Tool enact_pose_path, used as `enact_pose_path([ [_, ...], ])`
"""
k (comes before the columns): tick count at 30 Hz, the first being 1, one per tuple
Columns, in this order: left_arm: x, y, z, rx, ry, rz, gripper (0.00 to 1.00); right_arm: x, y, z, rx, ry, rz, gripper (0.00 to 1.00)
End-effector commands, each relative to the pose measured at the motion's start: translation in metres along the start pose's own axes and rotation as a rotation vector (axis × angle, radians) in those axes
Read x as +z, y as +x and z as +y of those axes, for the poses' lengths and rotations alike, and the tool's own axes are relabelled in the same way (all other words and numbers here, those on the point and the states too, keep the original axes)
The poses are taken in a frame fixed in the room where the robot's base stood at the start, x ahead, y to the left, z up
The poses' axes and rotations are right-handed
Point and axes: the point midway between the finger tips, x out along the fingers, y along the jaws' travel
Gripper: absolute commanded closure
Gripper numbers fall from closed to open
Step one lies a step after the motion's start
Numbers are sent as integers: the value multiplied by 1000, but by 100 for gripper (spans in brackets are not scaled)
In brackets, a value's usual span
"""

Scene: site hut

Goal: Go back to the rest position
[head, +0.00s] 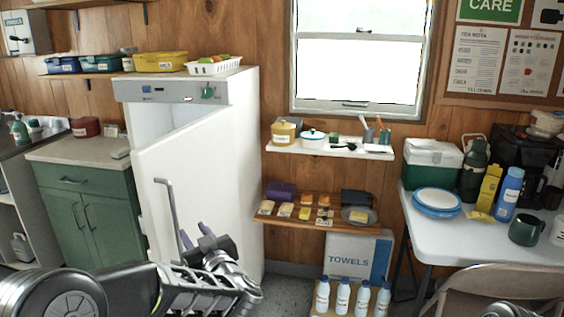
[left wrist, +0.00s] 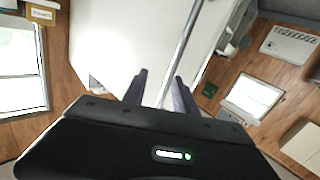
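My left gripper (head: 195,234) is in front of the partly open white fridge door (head: 203,175), low down by its grey bar handle (head: 171,210). Its two fingers are apart. In the left wrist view the left gripper (left wrist: 160,78) points at the door, and the handle (left wrist: 182,48) runs across the gap between the fingers with room beside it. I cannot tell how deep the bar lies between them. Nothing is held. My right gripper is not in view.
The fridge (head: 232,88) carries a white basket (head: 213,67) on top. A green cabinet (head: 92,212) stands left. Wall shelves (head: 330,149) hold pots and food packs; several bottles (head: 342,298) stand below. A white table (head: 474,239) and a folding chair (head: 500,283) are at right.

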Motion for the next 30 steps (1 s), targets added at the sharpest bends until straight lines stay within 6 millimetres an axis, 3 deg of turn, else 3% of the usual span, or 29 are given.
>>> enact_pose_path([
  [2, 17, -6, 22, 102, -44, -46, 66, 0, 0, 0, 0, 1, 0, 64],
  [5, 57, -26, 54, 262, -75, -153, 66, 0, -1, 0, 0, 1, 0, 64],
  [8, 117, -58, 75, 411, -68, -319, 66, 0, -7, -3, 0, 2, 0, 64],
  [11, 186, -102, 78, 526, -37, -528, 66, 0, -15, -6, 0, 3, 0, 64],
  [15, 272, -177, 51, 617, 26, -837, 66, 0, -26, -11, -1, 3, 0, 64],
  [18, 319, -237, 16, 648, 79, -1058, 66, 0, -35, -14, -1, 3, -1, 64],
  [21, 350, -298, -25, 661, 134, -1265, 66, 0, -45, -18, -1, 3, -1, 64],
  [24, 366, -350, -64, 665, 183, -1428, 66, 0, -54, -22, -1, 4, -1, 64],
  [27, 372, -387, -93, 664, 211, -1536, 66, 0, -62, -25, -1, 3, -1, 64],
  [30, 373, -405, -111, 636, 205, -1597, 66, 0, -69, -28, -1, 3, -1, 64],
])
